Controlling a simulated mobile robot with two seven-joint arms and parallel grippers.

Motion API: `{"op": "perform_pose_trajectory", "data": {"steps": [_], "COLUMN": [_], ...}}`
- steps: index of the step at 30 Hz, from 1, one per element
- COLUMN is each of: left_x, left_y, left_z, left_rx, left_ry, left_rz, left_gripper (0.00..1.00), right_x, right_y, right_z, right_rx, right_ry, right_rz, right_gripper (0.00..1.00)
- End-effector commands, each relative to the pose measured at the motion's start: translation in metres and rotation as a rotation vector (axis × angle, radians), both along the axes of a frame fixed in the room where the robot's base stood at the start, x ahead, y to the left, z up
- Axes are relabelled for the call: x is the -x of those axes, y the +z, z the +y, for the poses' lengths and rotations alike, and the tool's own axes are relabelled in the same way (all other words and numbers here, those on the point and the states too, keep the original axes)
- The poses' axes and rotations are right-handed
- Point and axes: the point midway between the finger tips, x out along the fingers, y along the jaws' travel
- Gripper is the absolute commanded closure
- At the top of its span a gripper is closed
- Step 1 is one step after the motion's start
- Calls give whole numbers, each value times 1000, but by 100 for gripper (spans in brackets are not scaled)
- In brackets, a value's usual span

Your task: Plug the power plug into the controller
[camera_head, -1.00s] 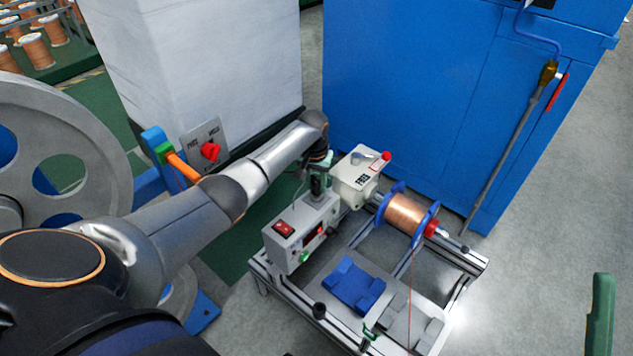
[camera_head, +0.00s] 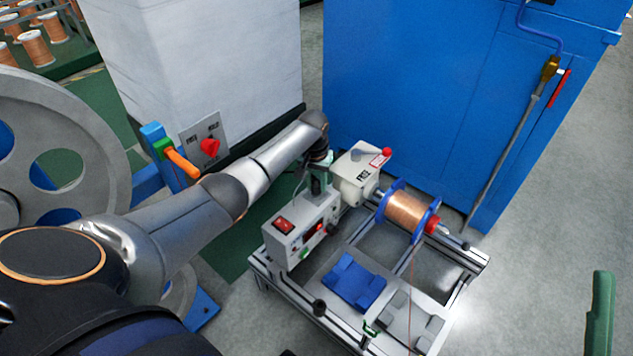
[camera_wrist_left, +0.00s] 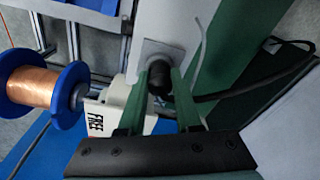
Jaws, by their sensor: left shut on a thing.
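The controller (camera_head: 300,225) is a white box with a red switch on top and a small red display, on the left of the aluminium frame. My left gripper (camera_head: 318,185) is at its far end. In the left wrist view, the green fingers (camera_wrist_left: 158,100) are shut on the black power plug (camera_wrist_left: 160,80). The plug's front end is at a pale round socket (camera_wrist_left: 158,52) on a light panel; I cannot tell how deep it sits. Its black cable (camera_wrist_left: 230,92) runs right. A green finger (camera_head: 600,315) at the right edge appears to be my right gripper; its other finger is hidden.
A copper wire spool (camera_head: 407,211) with blue flanges and a white motor box (camera_head: 357,178) stand on the frame (camera_head: 290,300). A blue cradle (camera_head: 353,283) lies in front. A blue cabinet (camera_head: 420,90) and white cabinet (camera_head: 200,60) stand behind. Floor at right is clear.

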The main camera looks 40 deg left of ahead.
Motion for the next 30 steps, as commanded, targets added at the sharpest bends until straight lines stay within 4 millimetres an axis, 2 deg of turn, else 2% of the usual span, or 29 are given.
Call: {"op": "perform_pose_trajectory", "data": {"steps": [2,3,12,22,26,30], "left_x": [0,0,0,0,1,5], "left_y": [-2,-1,-1,-2,19,49], "left_z": [0,0,0,0,-1,-2], "left_rx": [1,1,0,0,0,0], "left_ry": [0,0,0,0,0,-2], "left_rz": [-1,-1,0,0,-2,-2], "left_gripper": [100,64,32,32,32,32], "right_x": [0,0,0,0,1,2], "right_y": [-2,-1,-1,0,16,38], "right_z": [0,0,0,-1,-2,-3], "right_rx": [0,0,0,-10,-16,-4], "right_ry": [0,0,0,4,6,-2], "right_rz": [0,0,0,1,-3,-24], "right_gripper": [50,50,50,50,50,50]}}
